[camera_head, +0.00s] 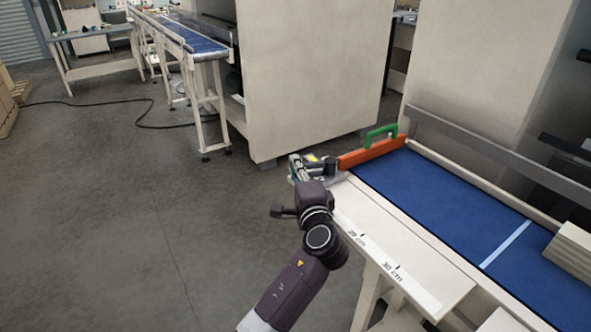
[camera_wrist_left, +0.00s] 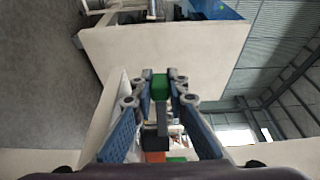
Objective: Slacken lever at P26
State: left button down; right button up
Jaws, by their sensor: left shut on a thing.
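My left gripper (camera_head: 311,166) is at the far left corner of the cream table, beside the end of an orange bar. In the left wrist view its two blue fingers (camera_wrist_left: 160,92) are closed on a small green grip (camera_wrist_left: 160,86), which I take to be the lever's. A dark stem or block (camera_wrist_left: 162,118) shows between the fingers, below the green grip in the picture. In the head view the gripper hides most of the lever. No P26 label is readable. My right gripper is not in view.
The orange bar (camera_head: 372,153) with a green handle (camera_head: 381,133) crosses the end of the blue belt (camera_head: 440,200). A ruler strip (camera_head: 379,257) runs along the table edge. A large cream cabinet (camera_head: 305,75) stands behind. The floor at left is mostly clear, with a black cable (camera_head: 140,119).

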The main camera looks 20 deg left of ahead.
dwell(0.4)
pick_arm(q)
jog(key=c, duration=1.9)
grip_release()
jog(key=v, duration=1.2)
jog(key=shift+f, duration=0.1)
